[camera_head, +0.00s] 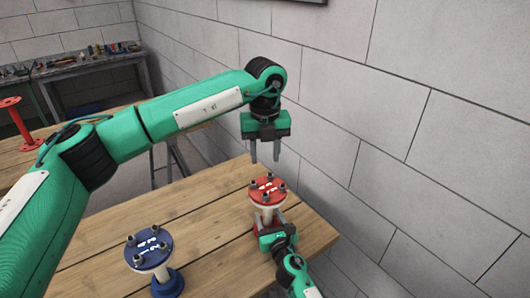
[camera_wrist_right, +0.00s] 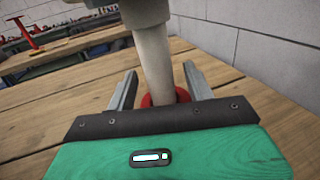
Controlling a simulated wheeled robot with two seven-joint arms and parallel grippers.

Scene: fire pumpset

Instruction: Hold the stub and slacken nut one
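The red stub (camera_head: 267,188) stands upright on the wooden table, with a red top flange carrying several dark nuts and white markings, and a pale post below. In the right wrist view its post (camera_wrist_right: 153,60) rises between the fingers of my right gripper (camera_wrist_right: 160,88), with gaps visible on both sides; the red base shows behind. My right gripper also shows low beside the stub in the head view, its fingers partly hidden. My left gripper (camera_head: 265,158) is open and empty, pointing down above the red flange. I cannot tell which nut is nut one.
A blue stub (camera_head: 150,250) stands front left on the table (camera_head: 210,215). Another red stub (camera_head: 20,125) stands on a second table at left. A grey block wall (camera_head: 400,130) runs close along the right. A tool bench (camera_head: 90,65) is at the back.

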